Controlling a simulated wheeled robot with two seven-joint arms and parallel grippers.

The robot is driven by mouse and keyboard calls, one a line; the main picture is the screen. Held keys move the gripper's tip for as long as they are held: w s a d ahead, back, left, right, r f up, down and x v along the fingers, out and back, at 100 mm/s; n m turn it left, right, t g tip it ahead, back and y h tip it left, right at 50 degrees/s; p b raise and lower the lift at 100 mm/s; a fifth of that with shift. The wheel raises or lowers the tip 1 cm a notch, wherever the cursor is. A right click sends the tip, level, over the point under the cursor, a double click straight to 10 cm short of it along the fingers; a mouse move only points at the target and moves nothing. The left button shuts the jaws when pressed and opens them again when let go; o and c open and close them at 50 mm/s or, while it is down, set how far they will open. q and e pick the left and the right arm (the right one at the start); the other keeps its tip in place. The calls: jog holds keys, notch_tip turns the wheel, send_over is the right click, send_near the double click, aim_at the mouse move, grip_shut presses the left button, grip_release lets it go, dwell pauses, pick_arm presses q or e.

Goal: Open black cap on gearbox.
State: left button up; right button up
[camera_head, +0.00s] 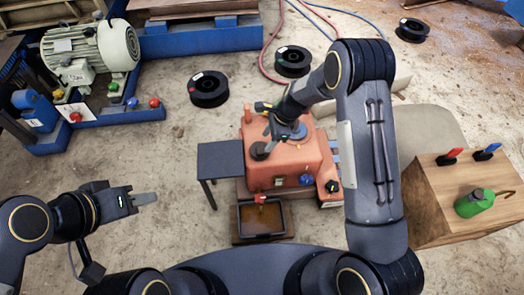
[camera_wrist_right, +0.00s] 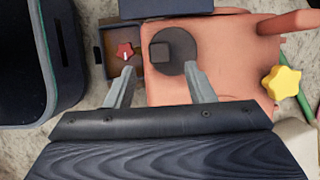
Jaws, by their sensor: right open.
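The orange-red gearbox (camera_head: 292,158) stands on the floor in the middle of the head view. The round black cap (camera_head: 261,151) is on its top, near the left edge. In the right wrist view the cap (camera_wrist_right: 180,48) shows a raised square block and lies just beyond the fingertips. My right gripper (camera_head: 266,120) is above the gearbox; in its wrist view its fingers (camera_wrist_right: 160,70) are spread with nothing between them. My left gripper (camera_head: 145,198) is well left of the gearbox, holding nothing visible; its finger gap cannot be made out.
A dark tray (camera_head: 236,238) with brown contents sits in front of the gearbox, below a red knob (camera_head: 260,199). A small dark table (camera_head: 220,156) stands left. A wooden crate (camera_head: 432,205) with a green oil can (camera_head: 474,204) stands right. Black spools (camera_head: 208,89) lie behind.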

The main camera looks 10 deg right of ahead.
aim_at(260, 150)
jog(key=b+x, duration=0.1)
jog(key=x, duration=0.5)
jog(key=shift+b, duration=0.4)
jog(key=shift+c, duration=0.3)
grip_shut()
